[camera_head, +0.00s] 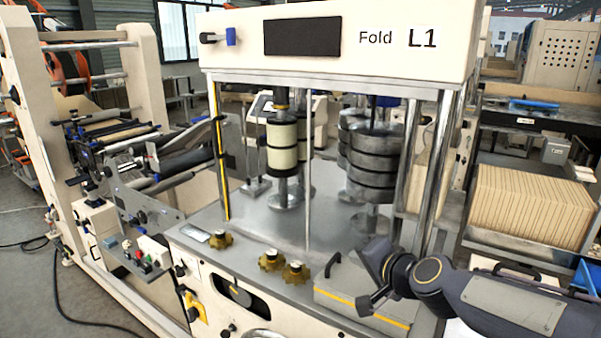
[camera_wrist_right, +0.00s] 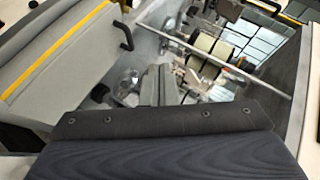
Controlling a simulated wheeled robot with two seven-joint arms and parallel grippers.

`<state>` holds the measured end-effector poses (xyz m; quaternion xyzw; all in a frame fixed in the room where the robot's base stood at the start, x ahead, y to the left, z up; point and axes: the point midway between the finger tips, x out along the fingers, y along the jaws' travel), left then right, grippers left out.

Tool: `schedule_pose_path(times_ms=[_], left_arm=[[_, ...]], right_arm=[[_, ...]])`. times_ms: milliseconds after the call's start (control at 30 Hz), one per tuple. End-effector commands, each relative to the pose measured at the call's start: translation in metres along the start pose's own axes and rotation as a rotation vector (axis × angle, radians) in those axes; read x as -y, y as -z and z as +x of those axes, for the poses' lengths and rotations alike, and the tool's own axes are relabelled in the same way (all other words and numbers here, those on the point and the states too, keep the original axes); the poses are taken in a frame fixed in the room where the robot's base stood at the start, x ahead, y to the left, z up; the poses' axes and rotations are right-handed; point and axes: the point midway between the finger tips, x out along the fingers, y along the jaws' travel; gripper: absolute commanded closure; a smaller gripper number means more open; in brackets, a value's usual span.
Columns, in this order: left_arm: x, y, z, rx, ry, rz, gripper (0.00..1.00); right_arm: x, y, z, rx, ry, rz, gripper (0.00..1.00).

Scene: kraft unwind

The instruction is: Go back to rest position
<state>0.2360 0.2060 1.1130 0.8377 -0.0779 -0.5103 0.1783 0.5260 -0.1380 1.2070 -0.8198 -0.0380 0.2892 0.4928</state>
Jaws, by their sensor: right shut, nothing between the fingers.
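My right arm comes into the head view from the lower right. Its right gripper (camera_head: 372,303) is dark and sits over the grey box with a yellow stripe (camera_head: 365,288), at the front right of the machine labelled Fold L1 (camera_head: 360,75). In the wrist view the fingers (camera_wrist_right: 158,85) are together with nothing held. I cannot tell whether the gripper touches the grey box. My left gripper is not in view.
Brass knobs (camera_head: 270,260) stand on the machine's front deck. Metal posts (camera_head: 410,150) and rollers (camera_head: 372,158) rise behind. A stack of kraft sheets (camera_head: 530,205) is at the right. Grey floor shows at the left, with a black cable (camera_head: 100,318).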

Motion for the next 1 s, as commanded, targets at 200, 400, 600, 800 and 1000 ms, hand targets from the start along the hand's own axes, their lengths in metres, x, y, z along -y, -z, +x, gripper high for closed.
schedule_pose_path(times_ms=[200, 400, 600, 800, 1000], left_arm=[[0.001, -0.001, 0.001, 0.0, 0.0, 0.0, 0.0], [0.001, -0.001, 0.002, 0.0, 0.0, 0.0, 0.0], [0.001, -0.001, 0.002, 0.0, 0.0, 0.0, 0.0], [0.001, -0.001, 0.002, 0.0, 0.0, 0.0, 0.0], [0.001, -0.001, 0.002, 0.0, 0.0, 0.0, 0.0]], right_arm=[[-0.072, -0.05, -0.124, 0.221, -0.075, -0.265, 1.0], [-0.144, -0.105, -0.195, 0.361, -0.241, -0.476, 1.0], [-0.178, -0.127, -0.221, 0.422, -0.341, -0.551, 1.0], [-0.179, -0.128, -0.222, 0.424, -0.344, -0.554, 1.0], [-0.179, -0.128, -0.222, 0.424, -0.344, -0.554, 1.0]])
